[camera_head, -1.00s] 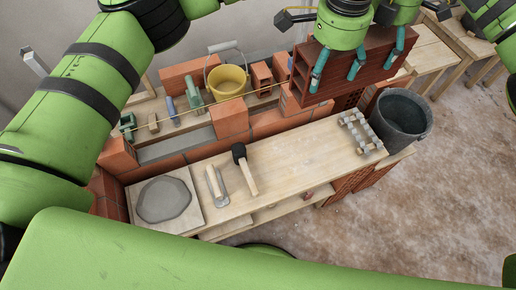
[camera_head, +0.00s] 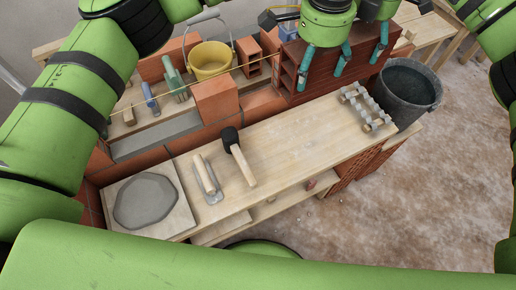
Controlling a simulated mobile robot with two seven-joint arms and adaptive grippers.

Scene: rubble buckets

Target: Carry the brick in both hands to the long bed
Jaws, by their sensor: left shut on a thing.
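The large red hollow brick (camera_head: 313,72) is at the top centre, above the right part of the low brick wall. My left gripper (camera_head: 322,64) is shut on it, with teal fingers flat against its near face. My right gripper (camera_head: 380,48) is farther right, partly hidden behind the left one. A teal finger lies against the brick's right part. The long bed looks to be the grey mortar strip (camera_head: 155,138) on the wall at left. It lies between end bricks, apart from the held brick. Whether the brick touches the wall below is unclear.
A wooden bench (camera_head: 290,139) in front holds a mortar board (camera_head: 183,213), a trowel (camera_head: 207,180), a black-headed mallet (camera_head: 238,157) and a grey rack (camera_head: 366,109). A dark bucket (camera_head: 411,90) stands right. A yellow bucket (camera_head: 210,60) stands behind the wall. Bare floor lies right.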

